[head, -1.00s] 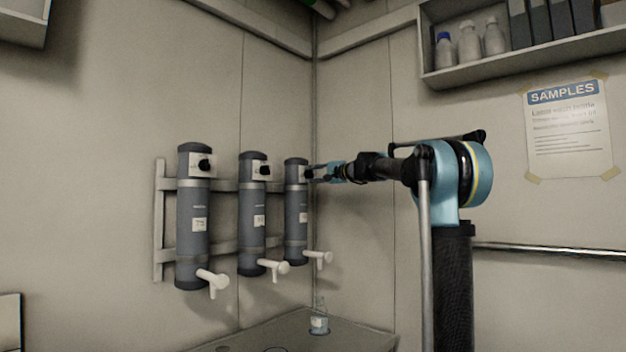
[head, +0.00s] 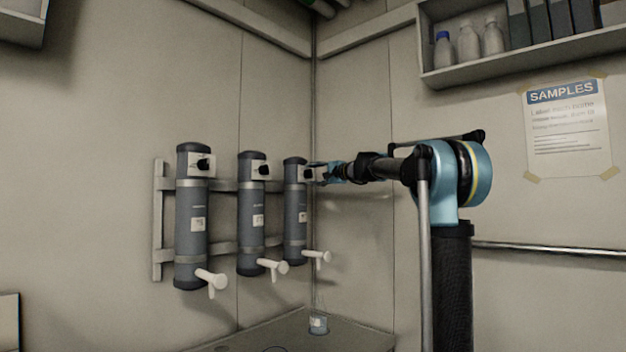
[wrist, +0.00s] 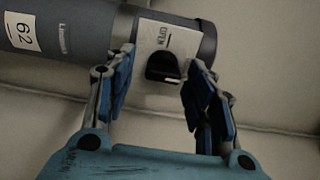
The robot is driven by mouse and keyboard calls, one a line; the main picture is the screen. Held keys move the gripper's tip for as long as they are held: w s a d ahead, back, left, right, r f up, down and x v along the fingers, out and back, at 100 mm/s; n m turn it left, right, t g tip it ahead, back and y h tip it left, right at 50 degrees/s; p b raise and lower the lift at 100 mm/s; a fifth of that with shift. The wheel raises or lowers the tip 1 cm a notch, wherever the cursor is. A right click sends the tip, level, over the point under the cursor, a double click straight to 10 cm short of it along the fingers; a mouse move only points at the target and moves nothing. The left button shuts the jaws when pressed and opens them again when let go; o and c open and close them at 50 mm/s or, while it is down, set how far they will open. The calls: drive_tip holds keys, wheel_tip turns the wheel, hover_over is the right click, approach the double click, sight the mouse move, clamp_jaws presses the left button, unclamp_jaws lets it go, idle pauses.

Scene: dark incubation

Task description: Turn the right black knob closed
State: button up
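Three dark grey cylinders hang on the wall rack, each with a black knob near its top. The right cylinder (head: 295,220) also shows in the wrist view (wrist: 85,28), lying sideways with a "62" label. Its right black knob (wrist: 163,68), with a white mark, sits on a pale printed plate. My gripper (wrist: 162,62) is open, with one finger on each side of the knob. Gaps show between the fingers and the knob.
The middle cylinder (head: 251,215) and left cylinder (head: 191,225) stand left of my gripper. White taps (head: 317,257) stick out below. A small bottle (head: 318,324) stands on the counter beneath. The room corner is close behind my gripper.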

drive_tip(key=v, duration=1.2)
drive_tip(key=shift+f, duration=0.1)
idle(0.4)
drive_tip(key=s+d+f+n+g+h, duration=0.1)
drive_tip(key=s+f+n+g+h, duration=0.2)
drive_tip(key=s+f, duration=1)
drive_tip(key=s+d+f+n+g+h, duration=0.1)
drive_tip(key=s+f+n+g+h, duration=0.1)
drive_tip(key=s+f, duration=1.1)
drive_tip(key=s+d+f+n+g+h, duration=0.1)
drive_tip(key=s+d+f+h, duration=0.2)
drive_tip(key=f, duration=0.8)
drive_tip(key=s+d+f+n+g+h, duration=0.1)
drive_tip(key=s+d+f+h, duration=0.2)
drive_tip(key=s+d+f, duration=0.4)
drive_tip(key=s+d+f+n+g+h, duration=0.1)
drive_tip(key=s+d+f+h, duration=0.2)
drive_tip(key=s+d+f, duration=0.3)
drive_tip(key=s+f, duration=0.4)
drive_tip(key=f, duration=0.6)
drive_tip(key=shift+f+g, duration=0.35)
drive_tip(key=shift+g, duration=0.05)
